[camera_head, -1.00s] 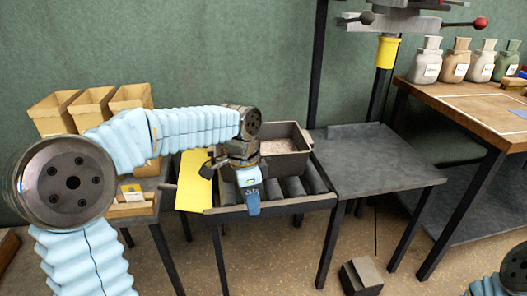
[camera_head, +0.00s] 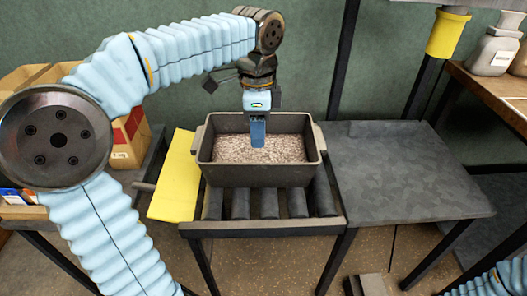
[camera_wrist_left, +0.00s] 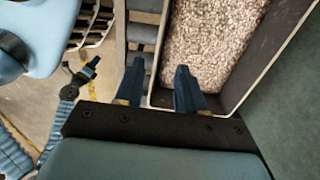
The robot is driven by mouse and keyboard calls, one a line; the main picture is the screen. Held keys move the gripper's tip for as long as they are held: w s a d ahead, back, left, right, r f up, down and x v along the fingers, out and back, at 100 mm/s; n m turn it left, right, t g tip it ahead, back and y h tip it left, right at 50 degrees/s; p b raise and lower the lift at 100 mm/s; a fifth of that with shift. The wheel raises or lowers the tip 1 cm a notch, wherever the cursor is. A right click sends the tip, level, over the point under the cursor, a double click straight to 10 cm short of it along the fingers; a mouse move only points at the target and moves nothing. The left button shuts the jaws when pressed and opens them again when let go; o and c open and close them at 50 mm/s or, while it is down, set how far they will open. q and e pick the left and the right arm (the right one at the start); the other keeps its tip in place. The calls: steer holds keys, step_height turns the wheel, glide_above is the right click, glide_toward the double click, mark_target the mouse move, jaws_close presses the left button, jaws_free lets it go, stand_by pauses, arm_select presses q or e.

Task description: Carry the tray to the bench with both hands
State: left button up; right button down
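The tray (camera_head: 258,175) is a deep grey box of pale grain with a lug at each side. It stands level on a black roller stand. My left gripper (camera_head: 257,133) points down over it; its blue fingers overlap in the head view. In the left wrist view that gripper (camera_wrist_left: 160,88) is open and empty. One finger shows over the grain, the other over the rollers, with the tray's wall (camera_wrist_left: 157,60) between them; contact is unclear. What looks like my right gripper (camera_wrist_left: 82,77) is small there, its finger gap unclear.
A clear grey-topped table (camera_head: 405,170) adjoins the roller stand (camera_head: 265,226) on the right. A wooden bench (camera_head: 497,92) with jars is beyond it. A yellow panel (camera_head: 175,178) slopes at the stand's left. Cardboard boxes (camera_head: 128,140) stand farther left, and a dark post (camera_head: 342,60) rises behind.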

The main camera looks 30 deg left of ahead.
mark_target(258, 165)
arm_select(q)
step_height(258, 165, down, 11)
steer(key=shift+w+a+f+b, duration=0.1)
steer(key=shift+f+b, duration=0.1)
steer(key=shift+b, duration=0.25)
jaws_close()
stand_by(1.2)
steer(key=shift+r, duration=0.1)
